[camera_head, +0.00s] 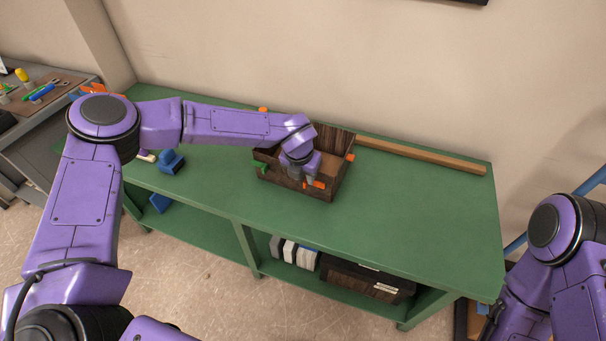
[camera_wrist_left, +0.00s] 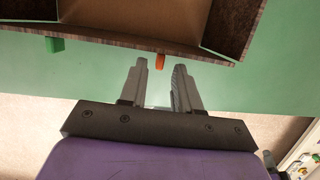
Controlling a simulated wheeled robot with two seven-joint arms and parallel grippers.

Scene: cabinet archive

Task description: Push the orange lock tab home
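The open dark wooden box (camera_head: 335,140) stands on the green bench. One orange tab (camera_head: 316,185) sticks out of its front wall, close to my left gripper. In the left wrist view this orange tab (camera_wrist_left: 160,61) shows at the box wall, ahead of the gap between my fingertips. More orange tabs show at the right side (camera_head: 350,157) and near the back left (camera_head: 263,109). A green tab (camera_head: 260,167) is on the front left. My left gripper (camera_wrist_left: 161,66) is open with nothing between its fingers. My right arm is at the right edge; its gripper is out of view.
A wooden bar (camera_head: 420,155) lies along the back of the green bench (camera_head: 420,220). A blue object (camera_head: 171,162) stands left of the box. The bench is clear right of the box. The lower shelf holds a dark labelled box (camera_head: 350,279) and several upright pale items (camera_head: 290,251).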

